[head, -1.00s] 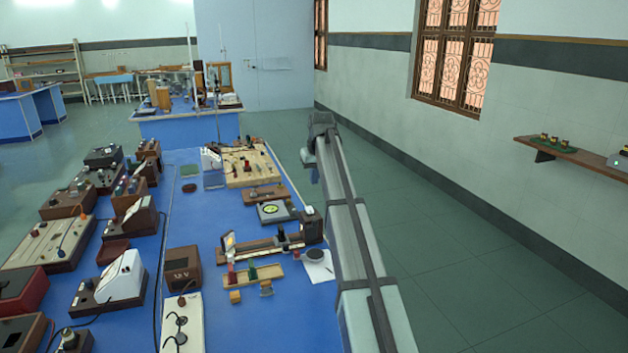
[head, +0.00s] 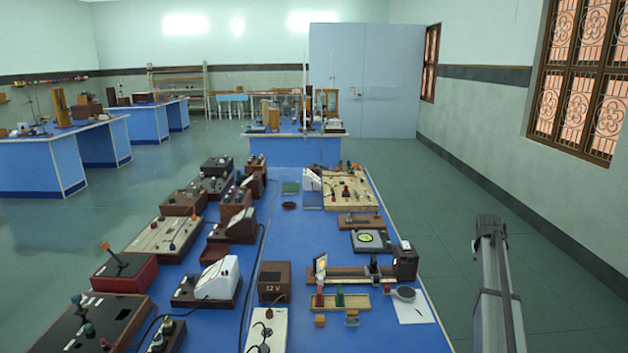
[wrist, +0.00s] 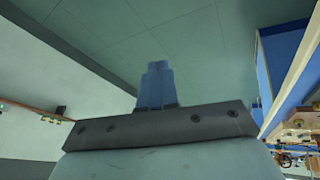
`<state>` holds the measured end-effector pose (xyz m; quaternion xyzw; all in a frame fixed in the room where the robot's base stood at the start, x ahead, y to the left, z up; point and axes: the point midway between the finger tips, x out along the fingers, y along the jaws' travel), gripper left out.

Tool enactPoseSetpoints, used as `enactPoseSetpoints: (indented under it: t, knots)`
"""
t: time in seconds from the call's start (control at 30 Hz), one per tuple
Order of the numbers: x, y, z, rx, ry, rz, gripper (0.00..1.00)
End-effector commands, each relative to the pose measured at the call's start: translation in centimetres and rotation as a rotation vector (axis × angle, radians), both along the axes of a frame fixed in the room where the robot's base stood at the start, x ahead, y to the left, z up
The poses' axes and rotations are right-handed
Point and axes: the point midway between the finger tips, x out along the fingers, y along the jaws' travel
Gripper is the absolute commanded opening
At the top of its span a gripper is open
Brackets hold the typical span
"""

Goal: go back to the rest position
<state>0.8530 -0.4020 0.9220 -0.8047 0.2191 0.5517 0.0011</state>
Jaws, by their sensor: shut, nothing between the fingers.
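My gripper (wrist: 156,84) shows in the wrist view with its two blue fingers together and nothing between them. Beyond the fingers are the green floor and, to the left, the pale wall. In the head view my arm stands at the lower right, over the floor to the right of the blue bench (head: 400,335). The gripper's fingers cannot be made out in the head view. The arm is apart from everything on the bench.
The bench carries an optical rail (head: 345,273), a wooden tray (head: 340,301), a white paper (head: 414,308), a 12 V box (head: 274,281) and several instruments. Open floor lies between the bench and the right wall. The wrist view shows the bench edge (wrist: 285,95) at right.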

Motion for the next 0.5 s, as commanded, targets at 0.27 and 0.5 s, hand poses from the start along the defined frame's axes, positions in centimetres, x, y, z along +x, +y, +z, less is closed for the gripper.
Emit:
enactPoseSetpoints:
  t: [0.27,0.5]
  knots:
    - [-9.3,-11.1,-9.8,-0.145,-0.013,-0.168,0.00]
    - [-17.2,-14.8,-18.0,-0.205,-0.014,-0.302,0.00]
